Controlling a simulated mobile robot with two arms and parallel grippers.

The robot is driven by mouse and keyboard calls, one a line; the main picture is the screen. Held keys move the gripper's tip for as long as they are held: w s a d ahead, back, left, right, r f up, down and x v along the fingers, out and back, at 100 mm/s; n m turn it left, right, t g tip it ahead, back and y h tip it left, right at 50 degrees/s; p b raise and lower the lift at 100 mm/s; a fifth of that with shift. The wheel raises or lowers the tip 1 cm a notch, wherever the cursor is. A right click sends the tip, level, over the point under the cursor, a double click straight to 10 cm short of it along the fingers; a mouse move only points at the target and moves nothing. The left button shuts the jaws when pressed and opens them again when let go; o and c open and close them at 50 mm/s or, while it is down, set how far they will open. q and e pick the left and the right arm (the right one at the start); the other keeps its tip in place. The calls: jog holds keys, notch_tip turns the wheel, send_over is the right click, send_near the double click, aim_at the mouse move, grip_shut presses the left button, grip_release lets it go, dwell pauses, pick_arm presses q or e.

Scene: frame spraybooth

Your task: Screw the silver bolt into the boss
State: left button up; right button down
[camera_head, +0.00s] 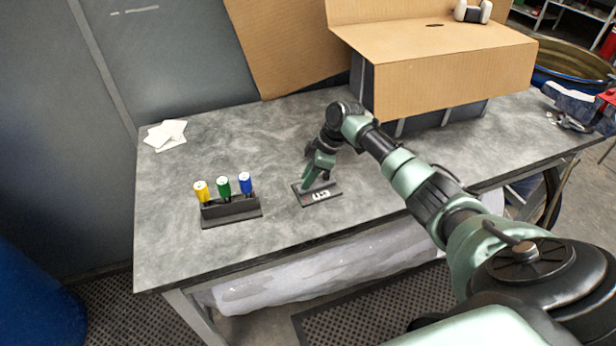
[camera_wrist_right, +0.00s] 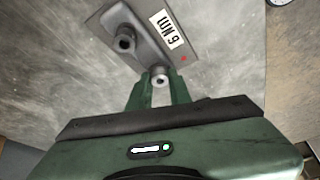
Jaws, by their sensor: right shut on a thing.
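A small dark plate (camera_head: 326,198) with a white label lies on the grey table; it also shows in the wrist view (camera_wrist_right: 148,22). A grey round boss (camera_wrist_right: 125,40) with a dark opening stands on the plate. My right gripper (camera_head: 310,184) points down at the plate. In the wrist view its fingers (camera_wrist_right: 160,88) are closed around a small silver round piece, which looks like the silver bolt (camera_wrist_right: 160,76). The bolt is beside the boss, near the plate's edge. Its lower end is hidden, so I cannot tell whether it touches the plate. My left gripper is not in view.
A dark rack (camera_head: 231,211) with yellow, green and blue-handled tools stands left of the plate. White papers (camera_head: 166,134) lie at the back left. A cardboard box (camera_head: 455,75) stands at the back. The tabletop (camera_head: 260,140) around the plate is mostly clear.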

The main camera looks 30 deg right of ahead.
jog(key=shift+a+r+m+t+h+p, duration=0.15)
jog(key=shift+m+t+h+p, duration=0.1)
jog(key=shift+m+p, duration=0.85)
jog(key=shift+d+r+m+t+h+p, duration=0.2)
jog(key=shift+m+p, duration=0.4)
jog(key=shift+p, duration=0.9)
jog(key=shift+f+m+p, duration=0.25)
jog(key=shift+m+p, duration=0.1)
jog(key=shift+m, duration=0.05)
jog(key=shift+f, duration=0.1)
